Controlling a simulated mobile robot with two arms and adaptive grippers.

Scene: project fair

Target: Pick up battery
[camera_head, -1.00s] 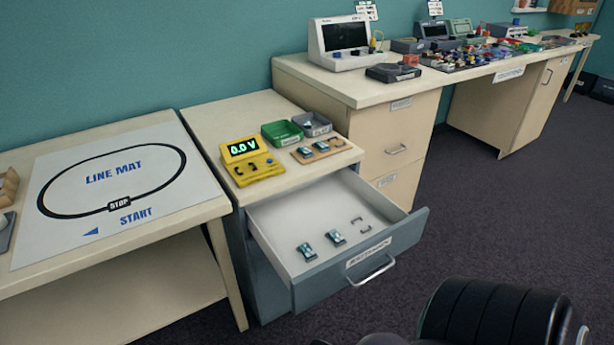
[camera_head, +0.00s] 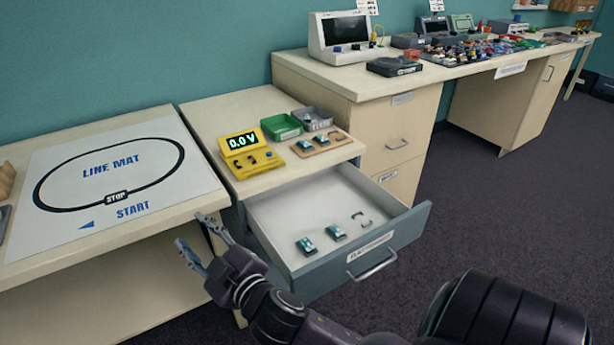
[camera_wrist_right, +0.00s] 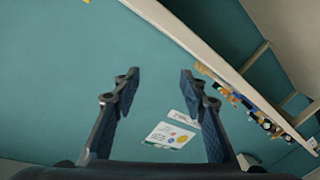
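Two small teal and white batteries lie in the open drawer, a left one (camera_head: 307,246) and a right one (camera_head: 336,232), with an empty bracket-like outline to their right. Similar small items sit on a wooden holder (camera_head: 322,143) on the cabinet top. My right gripper (camera_head: 204,241) is open and empty, in front of the cabinet and left of the drawer, apart from the batteries. In the right wrist view its two fingers (camera_wrist_right: 158,88) are spread with nothing between them. My left gripper is not in view.
The drawer (camera_head: 372,250) is pulled out from the cabinet. A yellow voltage meter (camera_head: 250,153) reading 0.0 V, a green bin (camera_head: 281,126) and a grey bin (camera_head: 313,118) stand on top. A line mat (camera_head: 125,185) covers the left table. Dark floor is free at right.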

